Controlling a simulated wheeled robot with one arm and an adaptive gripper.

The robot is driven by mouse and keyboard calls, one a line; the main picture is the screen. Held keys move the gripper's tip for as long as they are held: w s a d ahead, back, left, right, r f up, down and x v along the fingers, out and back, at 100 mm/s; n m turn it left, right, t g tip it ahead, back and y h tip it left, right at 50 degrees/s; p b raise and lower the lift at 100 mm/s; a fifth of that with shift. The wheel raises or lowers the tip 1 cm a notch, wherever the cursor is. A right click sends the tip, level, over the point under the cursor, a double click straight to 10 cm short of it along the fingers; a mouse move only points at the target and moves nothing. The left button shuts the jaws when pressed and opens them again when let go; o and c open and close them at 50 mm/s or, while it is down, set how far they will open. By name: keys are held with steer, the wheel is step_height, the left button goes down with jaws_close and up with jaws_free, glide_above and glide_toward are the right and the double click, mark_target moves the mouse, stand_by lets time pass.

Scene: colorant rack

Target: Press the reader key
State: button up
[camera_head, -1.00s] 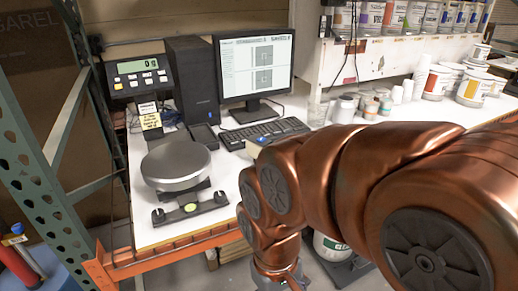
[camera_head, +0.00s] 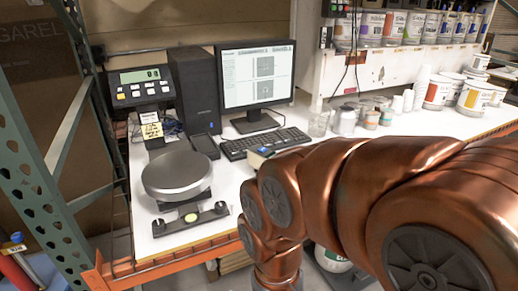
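A black reader unit with a lit display and several keys (camera_head: 140,86) stands on a post at the back left of the white bench. A black bar with a yellow-green round spot (camera_head: 191,217) lies at the scale's front. My copper-coloured arm reaches in from the right and bends down past the bench's front edge. My gripper is not in view.
A monitor (camera_head: 257,80), a keyboard (camera_head: 264,143) and a black computer tower (camera_head: 196,90) stand behind. Cups and tubs (camera_head: 346,119) stand to the right. A green rack post (camera_head: 36,165) is at the left. Bare bench (camera_head: 228,188) shows right of the scale.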

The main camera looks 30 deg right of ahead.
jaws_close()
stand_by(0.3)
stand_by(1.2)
